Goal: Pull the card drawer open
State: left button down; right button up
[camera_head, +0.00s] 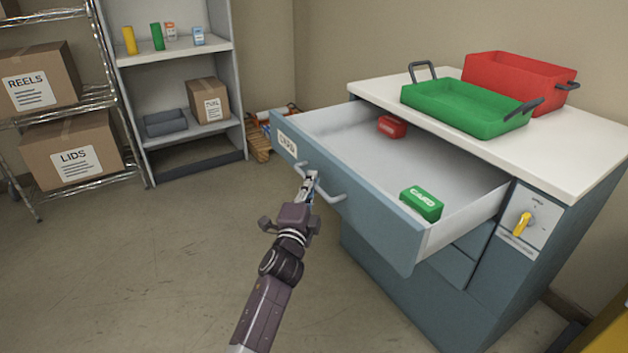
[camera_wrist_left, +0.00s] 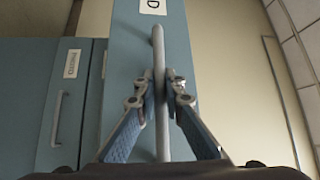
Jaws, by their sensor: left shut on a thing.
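The card drawer (camera_head: 375,220) is pulled far out of the blue cabinet, and its grey inside shows. A red block (camera_head: 391,127) lies toward its back and a green block labelled CARD (camera_head: 421,204) lies near its front right. My left gripper (camera_head: 309,183) is at the drawer's front, shut on the handle (camera_head: 330,192). In the left wrist view the two fingers (camera_wrist_left: 160,92) close on both sides of the handle bar (camera_wrist_left: 158,55), below a white label (camera_wrist_left: 153,6). My right gripper is not in view.
A green tray (camera_head: 435,106) and a red tray (camera_head: 505,68) stand on the white cabinet top (camera_head: 590,140). A yellow knob (camera_head: 521,224) sits on the cabinet's right front. Shelves with boxes (camera_head: 70,155) stand at the left. The floor (camera_head: 150,260) before the drawer is clear.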

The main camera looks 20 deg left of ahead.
pick_arm(q)
jog(key=shift+f, duration=0.1)
jog(key=c, duration=2)
grip_release()
jog(key=shift+s, duration=0.15)
jog(key=s, duration=0.4)
jog(key=s+d+f, duration=0.1)
jog(key=s, duration=0.6)
jog(key=shift+s+d+f, duration=0.25)
jog(key=shift+s+d, duration=0.05)
